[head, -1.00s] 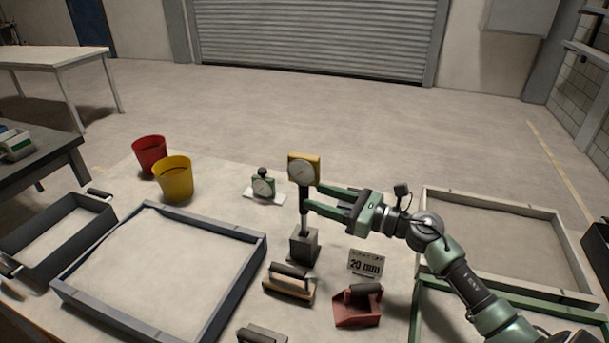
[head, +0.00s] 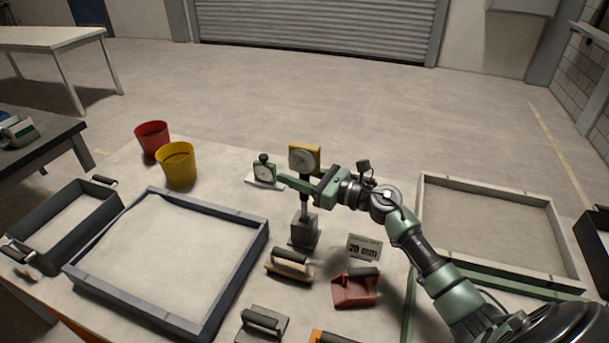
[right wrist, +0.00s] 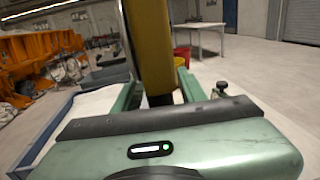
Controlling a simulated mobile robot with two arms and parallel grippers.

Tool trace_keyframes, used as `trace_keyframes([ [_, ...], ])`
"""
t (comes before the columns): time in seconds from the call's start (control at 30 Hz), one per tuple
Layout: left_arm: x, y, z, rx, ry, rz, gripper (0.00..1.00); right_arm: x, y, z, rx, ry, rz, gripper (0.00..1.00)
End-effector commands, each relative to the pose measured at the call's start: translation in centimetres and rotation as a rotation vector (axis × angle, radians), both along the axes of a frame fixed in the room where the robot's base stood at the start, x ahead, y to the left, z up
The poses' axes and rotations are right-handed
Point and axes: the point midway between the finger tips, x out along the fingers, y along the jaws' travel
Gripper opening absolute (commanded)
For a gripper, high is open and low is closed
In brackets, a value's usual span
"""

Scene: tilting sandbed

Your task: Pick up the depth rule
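My right gripper (head: 303,178) is at the stem just below the head. In the right wrist view, the yellow head (right wrist: 150,45) fills the middle, and the dark stem shows between the two green fingers of my right gripper (right wrist: 160,95). The fingers look apart, with a narrow gap on each side of the stem. My left gripper is out of view.
A wooden float (head: 290,265), a red scoop (head: 355,288) and a 20 mm sign (head: 364,247) lie in front. A grey-framed sandbed (head: 255,262) is at left; yellow (head: 177,166) and red buckets (head: 152,138) stand behind.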

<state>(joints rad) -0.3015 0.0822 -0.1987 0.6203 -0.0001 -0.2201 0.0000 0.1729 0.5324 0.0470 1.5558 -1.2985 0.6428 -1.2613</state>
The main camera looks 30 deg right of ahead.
Motion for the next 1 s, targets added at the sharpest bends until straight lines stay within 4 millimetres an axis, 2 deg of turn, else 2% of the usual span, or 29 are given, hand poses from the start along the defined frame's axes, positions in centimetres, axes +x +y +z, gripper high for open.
trace_keyframes([
  [0.03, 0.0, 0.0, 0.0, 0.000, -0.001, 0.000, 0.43, 0.0, 0.0, 0.0, 0.000, 0.000, 0.000, 0.23],
  [0.1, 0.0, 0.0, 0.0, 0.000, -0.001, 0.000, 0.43, 0.0, 0.0, 0.0, 0.000, 0.000, 0.000, 0.04],
  [0.13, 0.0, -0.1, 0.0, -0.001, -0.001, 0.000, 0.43, 0.0, 0.0, 0.0, 0.000, 0.000, 0.000, 0.00],
  [0.47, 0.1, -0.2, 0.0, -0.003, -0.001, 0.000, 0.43, 0.0, 0.0, 0.3, 0.000, -0.002, 0.000, 0.00],
  [0.63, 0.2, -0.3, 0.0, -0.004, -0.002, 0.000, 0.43, 0.0, -0.1, 1.4, -0.001, -0.003, -0.001, 0.00],
  [0.77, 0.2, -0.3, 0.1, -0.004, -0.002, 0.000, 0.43, 0.0, -0.1, 3.2, -0.005, -0.005, 0.000, 0.00],
  [1.0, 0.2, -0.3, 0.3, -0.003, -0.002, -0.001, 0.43, 0.0, -0.1, 8.4, -0.007, -0.007, 0.000, 0.00],
])
